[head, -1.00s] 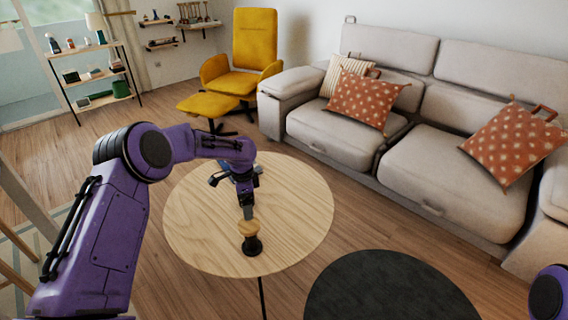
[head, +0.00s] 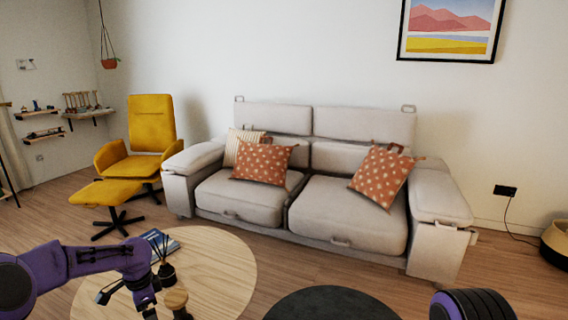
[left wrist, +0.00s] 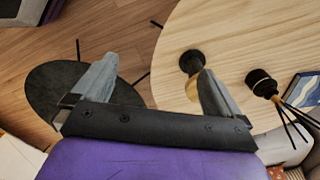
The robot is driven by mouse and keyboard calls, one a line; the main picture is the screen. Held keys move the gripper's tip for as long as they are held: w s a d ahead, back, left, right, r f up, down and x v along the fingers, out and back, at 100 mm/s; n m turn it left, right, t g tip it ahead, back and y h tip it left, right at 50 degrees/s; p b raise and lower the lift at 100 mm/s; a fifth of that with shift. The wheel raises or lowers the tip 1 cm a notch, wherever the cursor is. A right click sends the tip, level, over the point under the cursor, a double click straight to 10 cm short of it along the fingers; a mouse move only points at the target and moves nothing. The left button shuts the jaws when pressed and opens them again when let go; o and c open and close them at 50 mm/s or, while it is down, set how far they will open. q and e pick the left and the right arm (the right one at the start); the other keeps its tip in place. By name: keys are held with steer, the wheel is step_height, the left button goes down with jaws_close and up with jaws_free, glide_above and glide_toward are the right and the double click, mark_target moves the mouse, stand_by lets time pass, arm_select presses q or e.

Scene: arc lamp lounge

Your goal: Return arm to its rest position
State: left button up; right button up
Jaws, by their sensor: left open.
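My left arm reaches in from the left in the head view. Its gripper (head: 146,301) is low over the round wooden table (head: 225,262). In the left wrist view the left gripper (left wrist: 158,88) has its two fingers wide apart with nothing between them. A small black and wood object (head: 176,299) stands on the table just right of the gripper. In the left wrist view its black end (left wrist: 191,62) shows beyond the right finger, which partly hides its wooden part. Of my right arm, only a purple part shows at the bottom right; its gripper is out of view.
A black reed diffuser (head: 166,272) and a book (head: 160,244) are on the wooden table. A dark round table (head: 330,303) stands to its right. The grey sofa (head: 250,208) and yellow chair (head: 152,130) with its footstool (head: 108,193) stand behind.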

arm_select(q)
steer(key=d+f+n+t+h, duration=0.2)
steer(key=d+f+n+t, duration=0.45)
steer(key=d+n, duration=0.25)
steer(key=s+d+f+n+y+p, duration=0.1)
steer(key=s+d+f+n+y, duration=0.1)
steer(key=s+f+n, duration=0.55)
steer(key=s+a+g+y+p, duration=0.1)
steer(key=s+a, duration=0.1)
steer(key=s, duration=1.4)
steer(key=s+a+g+y, duration=0.2)
steer(key=s, duration=1.3)
steer(key=shift+s+a+n+p, duration=0.15)
steer(key=shift+s+n+p, duration=0.2)
steer(key=shift+p, duration=0.05)
arm_select(e)
steer(key=r, duration=0.2)
steer(key=shift+s+r, duration=0.25)
steer(key=shift+r, duration=0.15)
